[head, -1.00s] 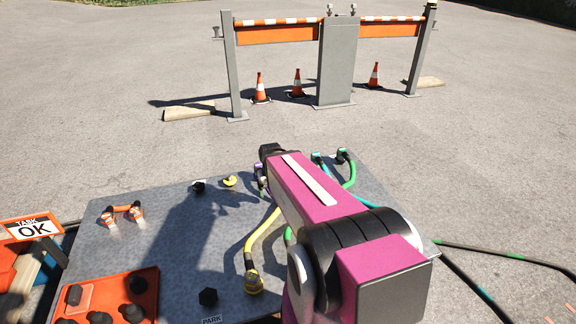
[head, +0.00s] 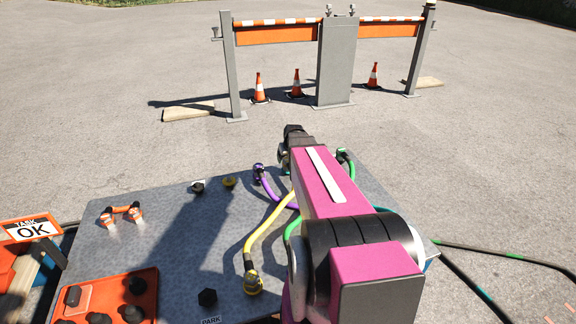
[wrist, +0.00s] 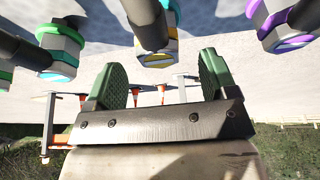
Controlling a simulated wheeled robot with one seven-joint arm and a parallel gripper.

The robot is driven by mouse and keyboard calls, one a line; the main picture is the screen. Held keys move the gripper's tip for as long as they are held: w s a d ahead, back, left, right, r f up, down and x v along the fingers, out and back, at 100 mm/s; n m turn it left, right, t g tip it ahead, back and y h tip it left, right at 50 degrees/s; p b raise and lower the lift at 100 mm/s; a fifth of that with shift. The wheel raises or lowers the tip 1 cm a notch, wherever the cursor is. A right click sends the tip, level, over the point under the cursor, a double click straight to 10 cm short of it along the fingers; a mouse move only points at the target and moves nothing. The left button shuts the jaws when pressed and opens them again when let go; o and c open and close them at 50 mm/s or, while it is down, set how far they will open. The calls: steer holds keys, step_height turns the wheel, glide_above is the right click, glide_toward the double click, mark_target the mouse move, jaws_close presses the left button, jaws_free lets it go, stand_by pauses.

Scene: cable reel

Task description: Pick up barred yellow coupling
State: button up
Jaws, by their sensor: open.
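In the head view my magenta arm hides the fingers and the far end of the yellow hose (head: 264,226). The hose's near end has a yellow coupling (head: 252,284) on the grey table.
A barrier stands beyond.

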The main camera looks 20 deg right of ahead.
mark_target(288, 163)
steer(key=x, duration=0.5)
steer(key=shift+w+d+f, duration=0.15)
steer(key=shift+w+f, duration=0.1)
steer(key=shift+f, duration=0.1)
steer(key=c, duration=1.1)
